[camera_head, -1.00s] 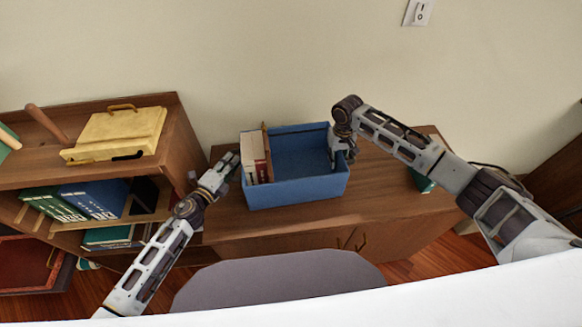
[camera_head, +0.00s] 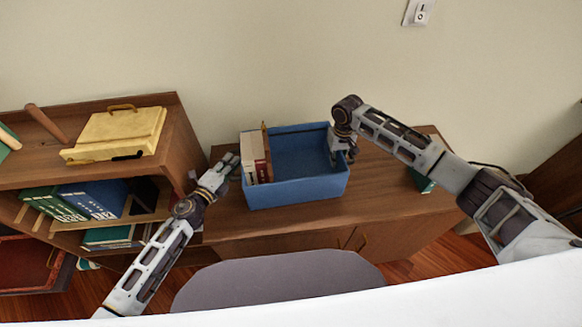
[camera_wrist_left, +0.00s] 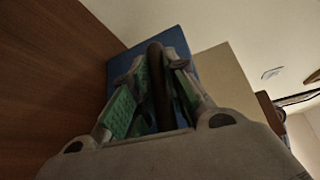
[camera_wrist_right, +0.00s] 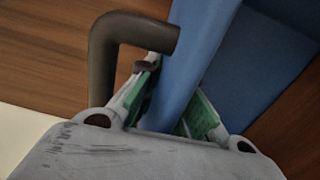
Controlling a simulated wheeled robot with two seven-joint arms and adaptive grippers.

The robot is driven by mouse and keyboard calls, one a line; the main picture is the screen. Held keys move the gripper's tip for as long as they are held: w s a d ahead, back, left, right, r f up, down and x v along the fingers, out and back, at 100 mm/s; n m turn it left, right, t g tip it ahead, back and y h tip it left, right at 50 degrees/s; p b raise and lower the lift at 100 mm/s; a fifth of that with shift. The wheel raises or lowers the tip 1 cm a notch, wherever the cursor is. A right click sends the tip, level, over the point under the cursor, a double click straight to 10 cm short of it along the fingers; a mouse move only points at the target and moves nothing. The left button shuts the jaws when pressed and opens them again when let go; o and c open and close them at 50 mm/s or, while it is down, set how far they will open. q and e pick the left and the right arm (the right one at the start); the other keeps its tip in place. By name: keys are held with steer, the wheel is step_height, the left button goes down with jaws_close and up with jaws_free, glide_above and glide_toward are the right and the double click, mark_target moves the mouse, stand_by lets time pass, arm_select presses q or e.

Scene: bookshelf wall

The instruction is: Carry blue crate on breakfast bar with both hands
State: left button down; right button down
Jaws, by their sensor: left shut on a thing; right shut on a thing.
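The blue crate (camera_head: 295,188) is on or just above the brown wooden top, near the wall; I cannot tell which. It holds several upright books (camera_head: 256,160) at its left end. My left gripper (camera_head: 232,166) is at the crate's left end. In the left wrist view its green-padded fingers (camera_wrist_left: 155,85) are closed around a dark handle (camera_wrist_left: 159,85), with the blue crate behind. My right gripper (camera_head: 343,158) is at the right end. In the right wrist view its fingers (camera_wrist_right: 172,105) clamp the blue crate wall (camera_wrist_right: 190,60), beside a dark curved handle (camera_wrist_right: 105,50).
The wooden counter (camera_head: 385,200) has bare room right of the crate. A green object (camera_head: 424,182) sits there under my right arm. A shelf (camera_head: 178,150) with books and a yellow case (camera_head: 118,132) stands left. A grey rounded seat (camera_head: 275,285) is in front.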

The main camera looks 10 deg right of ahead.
arm_select(q)
steer(key=shift+w+r+p, duration=0.15)
steer(key=shift+r+p, duration=0.15)
steer(key=shift+r, duration=0.1)
arm_select(e)
steer(key=shift+w+r, duration=0.2)
steer(key=shift+r, duration=0.2)
